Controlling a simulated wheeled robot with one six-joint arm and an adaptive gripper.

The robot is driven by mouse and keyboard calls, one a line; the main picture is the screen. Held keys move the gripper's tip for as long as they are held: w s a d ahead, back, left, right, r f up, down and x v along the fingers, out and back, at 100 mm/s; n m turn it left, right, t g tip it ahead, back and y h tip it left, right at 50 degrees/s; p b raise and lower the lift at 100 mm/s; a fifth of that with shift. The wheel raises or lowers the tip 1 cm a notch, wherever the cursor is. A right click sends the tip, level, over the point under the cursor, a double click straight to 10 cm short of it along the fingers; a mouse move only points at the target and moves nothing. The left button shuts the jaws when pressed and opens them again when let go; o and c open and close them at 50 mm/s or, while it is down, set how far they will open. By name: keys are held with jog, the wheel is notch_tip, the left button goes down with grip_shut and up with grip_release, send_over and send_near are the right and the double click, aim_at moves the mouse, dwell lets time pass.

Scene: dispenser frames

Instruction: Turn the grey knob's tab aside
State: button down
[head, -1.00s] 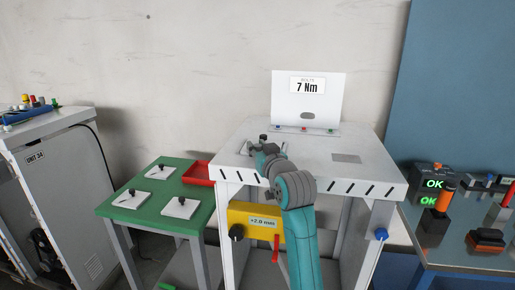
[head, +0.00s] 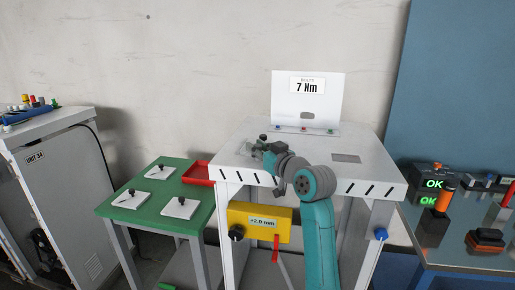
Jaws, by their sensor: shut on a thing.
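The grey knob (head: 263,138) is a small dark piece near the left back part of the white frame's top (head: 315,150). My gripper (head: 259,147) is at the knob, reaching in from the right and front, and is shut on it. The jaws and the knob are very small here, and my wrist covers part of them. I cannot make out the tab or which way it points.
A white upright panel (head: 308,111) reading "7 Nm" stands behind. A yellow box (head: 240,217) hangs under the top. Left is a green table (head: 150,210) with white plates and a red tray (head: 197,172). Right is a bench (head: 450,250) with devices.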

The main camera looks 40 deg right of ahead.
jog(key=c, duration=0.9)
grip_release()
jog(key=s+a, duration=0.1)
jog(key=s, duration=1.1)
jog(key=shift+a, duration=0.15)
